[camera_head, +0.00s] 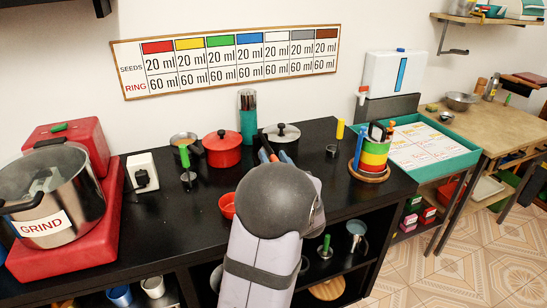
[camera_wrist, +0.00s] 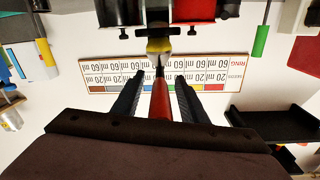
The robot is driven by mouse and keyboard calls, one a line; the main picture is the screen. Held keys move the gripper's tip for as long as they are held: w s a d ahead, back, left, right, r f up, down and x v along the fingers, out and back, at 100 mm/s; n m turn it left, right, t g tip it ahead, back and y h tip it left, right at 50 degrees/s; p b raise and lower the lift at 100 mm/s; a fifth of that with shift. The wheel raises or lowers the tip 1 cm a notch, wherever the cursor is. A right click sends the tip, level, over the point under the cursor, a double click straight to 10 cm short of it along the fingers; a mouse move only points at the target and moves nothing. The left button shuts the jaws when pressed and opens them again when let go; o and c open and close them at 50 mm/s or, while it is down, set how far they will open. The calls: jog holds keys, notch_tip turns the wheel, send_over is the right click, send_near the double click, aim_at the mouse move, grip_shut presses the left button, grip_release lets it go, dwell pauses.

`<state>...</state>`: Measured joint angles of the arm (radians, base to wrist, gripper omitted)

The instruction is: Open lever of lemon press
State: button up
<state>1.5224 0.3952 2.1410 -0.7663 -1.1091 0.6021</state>
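My gripper (camera_wrist: 160,80) is open in the wrist view, with one dark finger on each side of a red lever (camera_wrist: 160,102). Gaps show between the lever and both fingers. In the head view, the blue fingers of my gripper (camera_head: 274,156) show beyond my arm, and the orange-red lever (camera_head: 267,144) shows between them. A yellow piece (camera_wrist: 159,45) lies beyond the lever's tip in the wrist view and may belong to the lemon press. My arm hides most of the press in the head view.
A red pot (camera_head: 222,149) and a lidded steel pot (camera_head: 282,132) stand behind. A green-handled tool (camera_head: 185,160) stands left, and a striped holder (camera_head: 373,152) right. A big GRIND pot (camera_head: 45,190) is far left. The black table (camera_head: 180,225) is clear at front left.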

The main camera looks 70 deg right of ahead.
jog(key=shift+w+d, duration=0.15)
jog(key=shift+w, duration=0.05)
grip_shut()
jog(key=shift+r, duration=0.15)
